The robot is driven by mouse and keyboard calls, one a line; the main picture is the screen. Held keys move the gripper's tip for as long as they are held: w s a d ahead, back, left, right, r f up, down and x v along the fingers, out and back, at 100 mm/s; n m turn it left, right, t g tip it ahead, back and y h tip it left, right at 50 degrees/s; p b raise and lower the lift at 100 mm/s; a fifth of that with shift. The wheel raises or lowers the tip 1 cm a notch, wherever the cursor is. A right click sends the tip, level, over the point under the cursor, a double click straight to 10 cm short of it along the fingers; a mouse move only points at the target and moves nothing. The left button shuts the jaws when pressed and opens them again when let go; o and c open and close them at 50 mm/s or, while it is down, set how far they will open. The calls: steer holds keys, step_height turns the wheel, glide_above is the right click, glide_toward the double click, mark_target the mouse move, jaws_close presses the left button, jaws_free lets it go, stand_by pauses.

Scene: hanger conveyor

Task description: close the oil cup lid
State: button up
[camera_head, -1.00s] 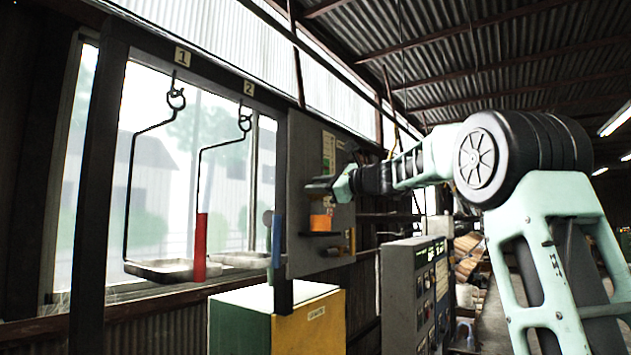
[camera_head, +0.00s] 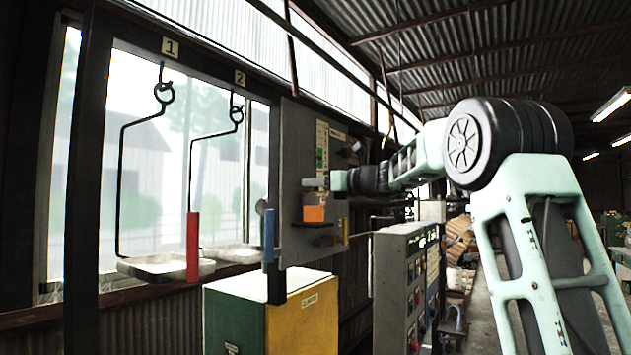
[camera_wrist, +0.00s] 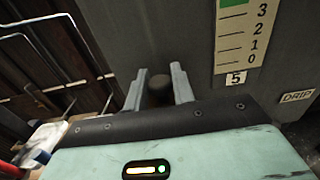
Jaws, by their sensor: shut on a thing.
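My gripper (camera_head: 316,184) is at the grey upright panel (camera_head: 296,150), just above a small orange block-like thing (camera_head: 314,213) on a dark ledge. I cannot tell for sure whether this orange thing is the oil cup. In the wrist view my gripper (camera_wrist: 158,88) has its two grey fingers on either side of a small dark round knob (camera_wrist: 158,84), and is shut on it. The knob may belong to the lid, but the lid's shape and its hinge do not show clearly. The panel (camera_wrist: 190,40) is close behind the fingertips.
A strip scale (camera_wrist: 243,40) and a DRIP label (camera_wrist: 298,96) are on the panel. A green and yellow cabinet (camera_head: 300,305) stands below. A control box (camera_head: 395,275) is to its right. Trays (camera_head: 165,266) hang on hooks at left, near red and blue posts.

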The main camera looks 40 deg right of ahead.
steer(key=shift+f, duration=0.1)
stand_by(0.3)
steer(key=o, duration=0.9)
steer(key=b+v, duration=0.6)
steer(key=v, duration=1.1)
steer(key=shift+s+d, duration=0.15)
steer(key=shift+s, duration=0.05)
